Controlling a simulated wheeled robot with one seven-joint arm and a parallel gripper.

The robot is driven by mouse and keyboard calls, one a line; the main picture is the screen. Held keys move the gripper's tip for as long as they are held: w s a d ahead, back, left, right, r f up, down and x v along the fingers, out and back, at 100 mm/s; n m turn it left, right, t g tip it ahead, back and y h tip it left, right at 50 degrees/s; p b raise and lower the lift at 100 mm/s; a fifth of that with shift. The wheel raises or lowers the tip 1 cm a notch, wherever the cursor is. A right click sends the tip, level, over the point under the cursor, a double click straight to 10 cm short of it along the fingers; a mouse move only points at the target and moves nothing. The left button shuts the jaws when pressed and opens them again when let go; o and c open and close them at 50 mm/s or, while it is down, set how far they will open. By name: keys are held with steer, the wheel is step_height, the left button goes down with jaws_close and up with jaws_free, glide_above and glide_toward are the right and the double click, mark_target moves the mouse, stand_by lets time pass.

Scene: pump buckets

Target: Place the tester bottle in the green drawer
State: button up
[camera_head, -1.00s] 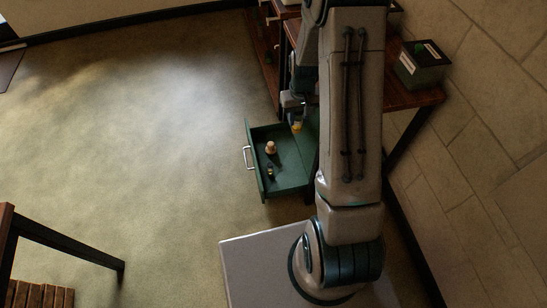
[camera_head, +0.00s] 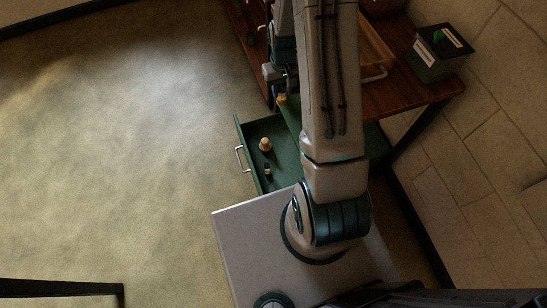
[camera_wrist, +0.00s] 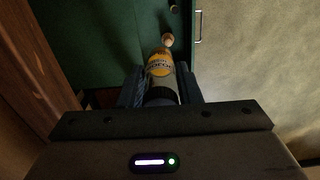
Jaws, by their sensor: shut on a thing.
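The tester bottle (camera_wrist: 160,66), with a yellow label, is held between the fingers of my gripper (camera_wrist: 160,88) in the wrist view. In the head view, its yellow end (camera_head: 281,99) shows below my gripper (camera_head: 274,82), by the upper edge of the open green drawer (camera_head: 284,146). It appears above the drawer's level; its exact height is unclear. The drawer also fills the upper part of the wrist view (camera_wrist: 105,35). My arm hides part of the drawer's right side in the head view.
A pale round-topped item (camera_head: 265,144) and a small dark item (camera_head: 267,170) stand in the drawer. A wooden table (camera_head: 415,95) bears a green box (camera_head: 438,58) and a wooden tray (camera_head: 378,55). Open floor (camera_head: 130,170) lies left.

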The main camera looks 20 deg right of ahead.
steer(key=s+d+f+m+b, duration=0.1)
steer(key=s+f+b, duration=0.3)
steer(key=f+b, duration=0.9)
steer(key=s+d+f+b, duration=0.1)
steer(key=s+f+b, duration=0.55)
steer(key=f, duration=1.15)
steer(key=s+d+f+m+b, duration=0.1)
steer(key=s+f+b, duration=0.2)
steer(key=f+b, duration=1.1)
steer(key=b, duration=0.3)
glide_above(284, 172)
step_height(284, 172, down, 9)
steer(key=shift+a+f+b, duration=0.1)
steer(key=shift+f+b, duration=0.95)
steer(key=shift+f, duration=0.85)
steer(key=shift+f, duration=0.15)
steer(key=o, duration=1)
